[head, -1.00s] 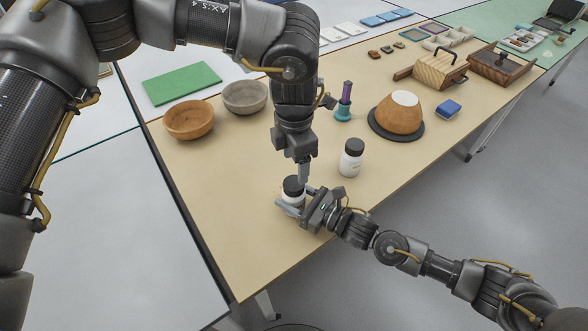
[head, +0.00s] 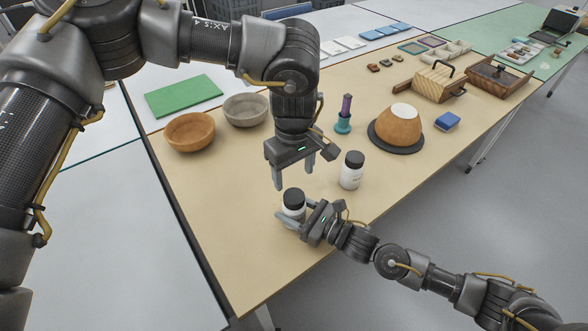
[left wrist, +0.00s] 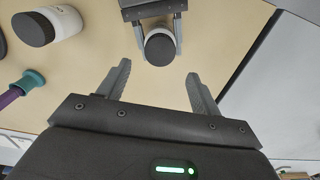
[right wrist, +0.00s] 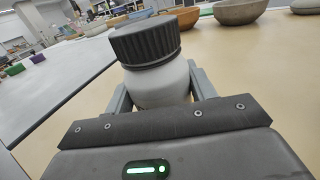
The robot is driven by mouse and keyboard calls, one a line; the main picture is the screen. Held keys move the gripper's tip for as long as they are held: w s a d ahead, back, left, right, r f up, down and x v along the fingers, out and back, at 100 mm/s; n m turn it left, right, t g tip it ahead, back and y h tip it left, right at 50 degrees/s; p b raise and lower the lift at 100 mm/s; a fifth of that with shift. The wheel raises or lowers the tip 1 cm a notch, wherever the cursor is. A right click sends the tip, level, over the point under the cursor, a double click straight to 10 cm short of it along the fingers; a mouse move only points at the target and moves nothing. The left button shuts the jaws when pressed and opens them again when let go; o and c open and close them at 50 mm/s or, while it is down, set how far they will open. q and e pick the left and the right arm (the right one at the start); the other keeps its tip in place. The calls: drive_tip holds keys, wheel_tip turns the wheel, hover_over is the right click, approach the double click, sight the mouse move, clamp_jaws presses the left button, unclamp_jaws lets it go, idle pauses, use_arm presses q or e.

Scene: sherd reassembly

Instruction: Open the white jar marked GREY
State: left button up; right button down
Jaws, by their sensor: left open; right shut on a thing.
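A white jar (head: 292,211) with a ribbed black lid (head: 293,196) stands near the table's front edge; no marking on it is readable. My right gripper (head: 297,214) is shut around the jar's body, which also shows in the right wrist view (right wrist: 160,85). The lid sits on the jar; I cannot tell whether it is loosened. My left gripper (head: 293,181) is open and empty, pointing down just above the lid, which lies beyond its fingers in the left wrist view (left wrist: 160,48). A second white jar (head: 350,177) with a black lid stands to the right, its label unreadable.
A purple-and-teal tool (head: 344,118) stands behind the second jar. A brown bowl (head: 397,126) rests upside down on a dark disc to the right. Two bowls (head: 190,132) (head: 246,109) stand at the back left. The table left of the held jar is clear.

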sight(294, 195)
use_arm(q)
wheel_tip(294, 195, down, 8)
drive_tip(key=shift+r, duration=0.1)
idle(0.4)
